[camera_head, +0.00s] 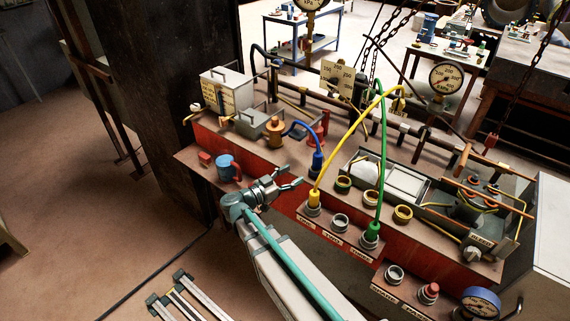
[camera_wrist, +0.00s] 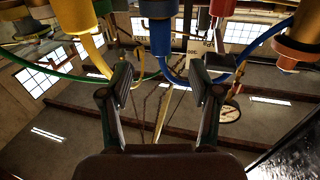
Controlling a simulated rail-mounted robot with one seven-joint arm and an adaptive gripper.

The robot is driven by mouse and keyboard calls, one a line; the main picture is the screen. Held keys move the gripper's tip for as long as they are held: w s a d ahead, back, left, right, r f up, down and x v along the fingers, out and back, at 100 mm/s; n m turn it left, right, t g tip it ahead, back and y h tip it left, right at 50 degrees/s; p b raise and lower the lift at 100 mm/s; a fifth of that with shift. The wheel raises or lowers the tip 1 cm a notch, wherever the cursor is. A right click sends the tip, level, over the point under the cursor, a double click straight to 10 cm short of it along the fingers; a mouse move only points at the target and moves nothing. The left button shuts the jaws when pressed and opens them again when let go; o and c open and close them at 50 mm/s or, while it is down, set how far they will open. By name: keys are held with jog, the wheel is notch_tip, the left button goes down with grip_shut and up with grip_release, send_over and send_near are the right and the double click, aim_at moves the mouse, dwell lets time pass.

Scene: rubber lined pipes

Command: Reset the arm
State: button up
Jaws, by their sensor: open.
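My gripper (camera_head: 289,180) is at the front edge of the red workbench (camera_head: 262,150), left of the yellow cable's plug. It also shows in the wrist view (camera_wrist: 160,88), with its two fingers apart and nothing between them. In the head view, a yellow cable (camera_head: 335,150) ends upright in a front socket. A green cable (camera_head: 381,170) ends in another socket of the same row, to the right. A blue plug (camera_head: 317,162) with a blue cable stands just behind the gripper. The wrist view looks upward past a yellow plug (camera_wrist: 92,45) and a blue plug (camera_wrist: 160,38).
A blue mug (camera_head: 228,168) stands left of my gripper. Empty ring sockets (camera_head: 340,221) lie to the right. Pressure gauges (camera_head: 446,77) and hanging chains (camera_head: 375,45) rise behind the bench. Open floor (camera_head: 110,220) lies to the left.

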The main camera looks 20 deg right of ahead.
jog(key=w+a+f+n+t+y, duration=0.4)
jog(key=w+a+n+t+y, duration=0.4)
jog(key=w+a+t+y, duration=0.45)
jog(key=s+a+f+n+g+y+b, duration=0.1)
jog(key=s+a+f+n+g+y, duration=0.3)
jog(key=f, duration=0.4)
jog(key=s+a+f+n+g+y, duration=0.1)
jog(key=s+a+f+g+y, duration=0.25)
jog(key=a+f, duration=0.3)
jog(key=s+d+f+g+b, duration=0.15)
jog(key=s+f+g, duration=0.25)
jog(key=s+f, duration=0.4)
jog(key=s+d+f+n+g, duration=0.1)
jog(key=s+d+f+g, duration=0.3)
jog(key=s, duration=0.7)
jog(key=s+d+f+g+b, duration=0.1)
jog(key=s+f+g, duration=0.3)
jog(key=s+f, duration=0.45)
jog(key=s+d+f+g+h, duration=0.1)
jog(key=s+d+g, duration=0.1)
jog(key=s, duration=0.5)
jog(key=s+d+f+g+h+b, duration=0.1)
jog(key=s+d+f, duration=0.1)
jog(key=s, duration=0.5)
jog(key=s+d+f+g+h, duration=0.1)
jog(key=s+d+f+g, duration=0.1)
jog(key=s+d, duration=0.2)
jog(key=s, duration=0.3)
jog(key=shift+g+b, duration=0.3)
jog(key=shift+b, duration=0.1)
